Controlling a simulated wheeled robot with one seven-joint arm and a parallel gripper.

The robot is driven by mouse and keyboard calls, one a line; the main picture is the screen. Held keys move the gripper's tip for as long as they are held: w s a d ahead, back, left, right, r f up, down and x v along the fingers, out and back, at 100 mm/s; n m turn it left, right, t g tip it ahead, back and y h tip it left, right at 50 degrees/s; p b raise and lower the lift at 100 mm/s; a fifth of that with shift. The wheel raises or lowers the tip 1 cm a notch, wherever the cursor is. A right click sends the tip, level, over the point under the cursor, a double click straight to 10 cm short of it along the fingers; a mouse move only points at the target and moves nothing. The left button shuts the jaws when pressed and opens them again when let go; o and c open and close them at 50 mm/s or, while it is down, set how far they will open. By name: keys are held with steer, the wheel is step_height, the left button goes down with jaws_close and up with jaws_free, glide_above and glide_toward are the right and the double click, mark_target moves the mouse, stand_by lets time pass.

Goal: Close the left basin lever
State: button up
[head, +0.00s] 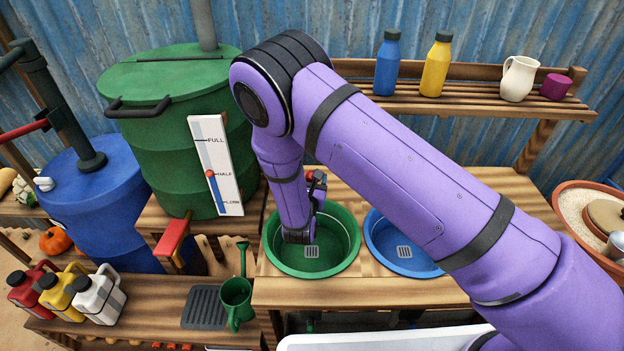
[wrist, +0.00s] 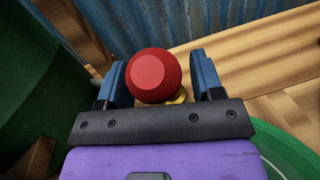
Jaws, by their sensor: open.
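The green left basin (head: 338,259) is sunk in the wooden counter, with my wrist above it. A round red knob (wrist: 152,75), apparently that of the left basin lever, shows in the wrist view above a bit of brass. My gripper (wrist: 158,64) is open, with one blue-black finger on each side of the knob. The right finger stands clear of it; the left is very near, and I cannot tell if it touches. In the head view my arm mostly hides the lever and gripper behind the basin.
The blue basin (head: 385,240) is to the right, partly behind my arm. A green barrel (head: 160,160) with a level gauge (head: 222,150) stands left of the arm. A shelf (head: 470,115) with bottles and a jug runs along the corrugated wall.

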jaws_close()
